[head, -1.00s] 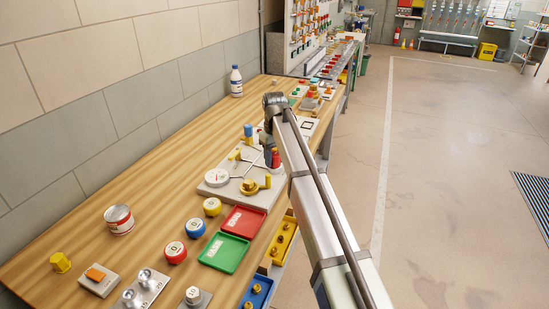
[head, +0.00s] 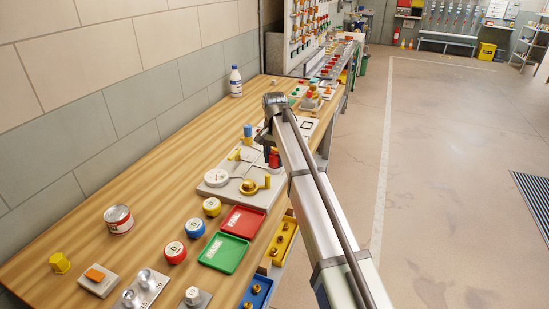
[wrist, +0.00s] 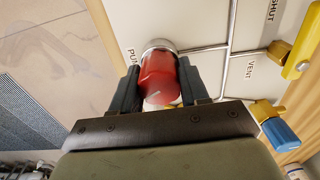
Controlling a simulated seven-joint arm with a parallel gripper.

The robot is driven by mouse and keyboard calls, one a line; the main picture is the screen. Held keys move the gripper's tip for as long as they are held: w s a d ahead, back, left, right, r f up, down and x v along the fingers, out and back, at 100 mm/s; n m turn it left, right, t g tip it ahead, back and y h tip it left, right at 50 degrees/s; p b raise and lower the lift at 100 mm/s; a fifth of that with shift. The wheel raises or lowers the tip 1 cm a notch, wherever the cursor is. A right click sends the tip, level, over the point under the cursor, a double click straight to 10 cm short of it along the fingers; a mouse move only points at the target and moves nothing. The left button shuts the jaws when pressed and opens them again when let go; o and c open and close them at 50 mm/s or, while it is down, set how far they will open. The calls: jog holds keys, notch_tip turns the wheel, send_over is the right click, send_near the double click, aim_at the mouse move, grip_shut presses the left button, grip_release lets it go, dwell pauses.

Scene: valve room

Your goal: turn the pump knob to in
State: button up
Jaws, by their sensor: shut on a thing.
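The red pump knob (wrist: 161,76) sits between my gripper's two dark fingers in the wrist view. My gripper (wrist: 158,68) is shut on its sides. A short pale mark shows on the knob's face. Part of a label starting "PU" (wrist: 132,58) is beside it; the rest is hidden, and I see no "in" marking. In the head view the knob (head: 274,158) stands at the right side of the grey valve board (head: 215,192), with my gripper (head: 268,142) over it and partly hiding the board.
The board carries a round gauge (head: 216,177), a yellow lever (head: 267,181) and a blue-topped part (head: 248,130). Red (head: 242,221) and green (head: 223,252) trays lie nearer on the bench. Open floor is right of the bench.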

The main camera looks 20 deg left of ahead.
aim_at(275, 154)
jog(key=m, duration=0.4)
jog(key=shift+m, duration=0.3)
jog(key=m, duration=0.4)
jog(key=shift+m, duration=0.3)
jog(key=o, duration=1.1)
jog(key=shift+c, duration=0.2)
jog(key=shift+r, duration=0.1)
notch_tip(275, 154, up, 14)
